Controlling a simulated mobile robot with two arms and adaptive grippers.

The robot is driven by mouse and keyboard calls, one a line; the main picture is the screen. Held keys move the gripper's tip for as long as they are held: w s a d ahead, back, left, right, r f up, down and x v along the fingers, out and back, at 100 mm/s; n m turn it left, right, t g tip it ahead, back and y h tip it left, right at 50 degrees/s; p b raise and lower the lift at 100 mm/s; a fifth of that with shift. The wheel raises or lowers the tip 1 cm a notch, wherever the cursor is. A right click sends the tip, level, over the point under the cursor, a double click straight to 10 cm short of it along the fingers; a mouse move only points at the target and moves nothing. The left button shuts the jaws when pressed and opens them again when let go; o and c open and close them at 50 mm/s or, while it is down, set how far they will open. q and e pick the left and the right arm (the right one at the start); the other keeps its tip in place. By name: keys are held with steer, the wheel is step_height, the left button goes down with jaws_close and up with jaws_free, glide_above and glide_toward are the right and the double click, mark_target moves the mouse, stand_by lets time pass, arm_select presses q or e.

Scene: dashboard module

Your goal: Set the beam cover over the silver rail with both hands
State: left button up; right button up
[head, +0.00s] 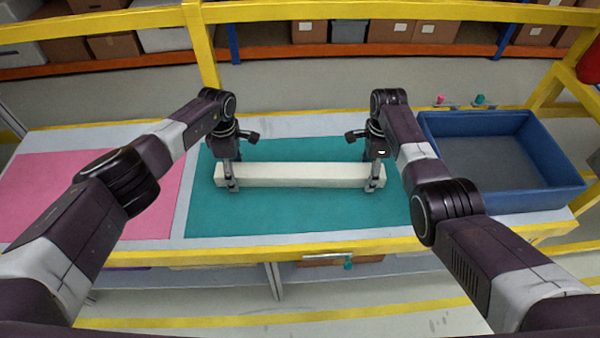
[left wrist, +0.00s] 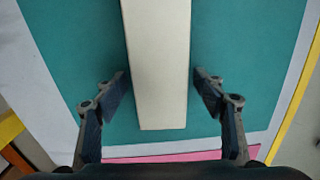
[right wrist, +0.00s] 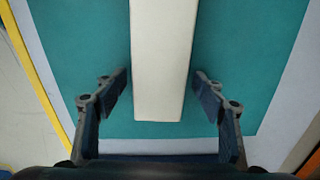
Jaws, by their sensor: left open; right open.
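The beam cover, a long off-white bar (head: 300,175), lies lengthwise on the teal mat. My left gripper (head: 232,186) is at its left end, open, with one finger on each side of the bar. In the left wrist view the bar (left wrist: 158,70) runs between the fingers with a gap on both sides. My right gripper (head: 376,186) is at the right end, also open and straddling it. In the right wrist view the bar (right wrist: 162,65) lies between the fingers, apart from both. I cannot make out a silver rail; it may be hidden under the bar.
The teal mat (head: 300,215) is clear in front of the bar. A pink mat (head: 60,190) lies to the left. A blue bin (head: 560,185) stands at the right of the table. A yellow rail (head: 300,12) crosses behind, with boxes on shelves beyond.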

arm_select(q)
steer(key=c, duration=1.5)
arm_select(e)
steer(key=c, duration=1.5)
